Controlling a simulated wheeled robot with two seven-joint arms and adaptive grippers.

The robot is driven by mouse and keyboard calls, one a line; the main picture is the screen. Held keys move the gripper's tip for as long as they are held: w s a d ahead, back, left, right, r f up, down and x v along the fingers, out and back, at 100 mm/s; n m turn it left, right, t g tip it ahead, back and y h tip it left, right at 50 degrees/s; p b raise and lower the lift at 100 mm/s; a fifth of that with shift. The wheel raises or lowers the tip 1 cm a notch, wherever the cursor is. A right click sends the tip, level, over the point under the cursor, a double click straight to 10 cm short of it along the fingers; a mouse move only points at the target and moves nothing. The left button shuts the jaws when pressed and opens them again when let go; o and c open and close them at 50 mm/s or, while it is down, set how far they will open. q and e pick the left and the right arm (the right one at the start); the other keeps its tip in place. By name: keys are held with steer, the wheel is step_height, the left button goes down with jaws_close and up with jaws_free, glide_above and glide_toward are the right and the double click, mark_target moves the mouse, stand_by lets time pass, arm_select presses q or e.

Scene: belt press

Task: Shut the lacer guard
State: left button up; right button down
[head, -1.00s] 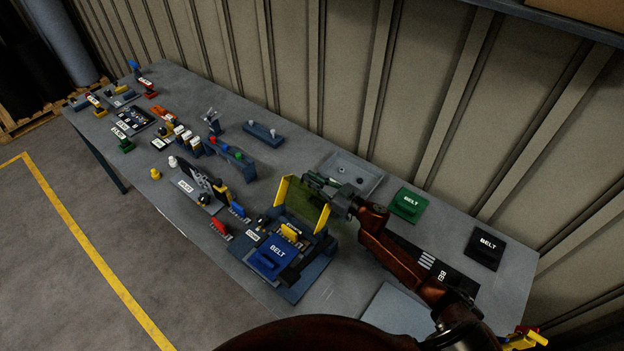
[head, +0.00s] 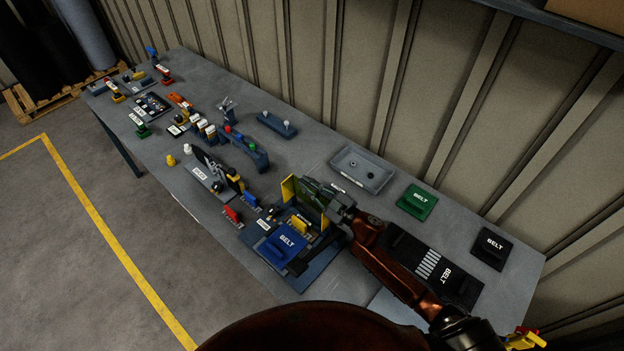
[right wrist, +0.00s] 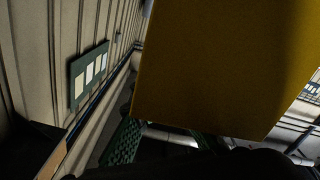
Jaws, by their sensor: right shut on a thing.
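The lacer guard (head: 309,203), a see-through olive panel with yellow end pieces, stands raised at the back of the lacer on the bench. My left gripper is not in view.
A grey tray (head: 362,171) lies behind the guard. Small red (head: 232,214) and blue parts and several fixtures crowd the bench to the left. A ribbed wall stands behind.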

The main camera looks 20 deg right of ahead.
steer(key=shift+s+a+f, duration=0.2)
steer(key=shift+s+a, duration=0.1)
steer(key=shift+a, duration=0.15)
steer(key=c, duration=2)
jaws_free()
steer(key=shift+c, duration=0.2)
steer(key=v, duration=1.2)
